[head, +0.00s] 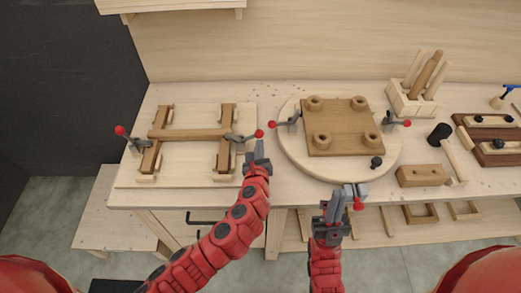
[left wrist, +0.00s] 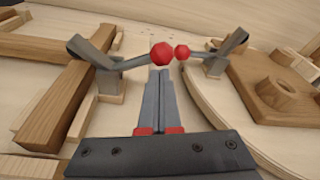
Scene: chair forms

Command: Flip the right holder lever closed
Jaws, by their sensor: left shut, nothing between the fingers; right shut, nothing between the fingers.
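The right holder lever (head: 246,137) is a grey toggle arm with a red ball, on the right side of the left board (head: 190,178). It reaches out to the right, away from the wooden frame (head: 188,134); in the left wrist view its red ball (left wrist: 162,53) sits just beyond my fingertips. My left gripper (head: 257,150) is shut and empty, its tips just in front of that ball; whether they touch I cannot tell. It also shows in the left wrist view (left wrist: 160,75). My right gripper (head: 338,196) is shut and empty at the table's front edge.
The left holder lever (head: 125,137) points outward left. A round board (head: 290,155) carries a brown block (head: 344,135) and more clamps; one red ball (head: 272,124) is close beside the right lever's ball. Blocks and a peg rack (head: 405,103) stand at right.

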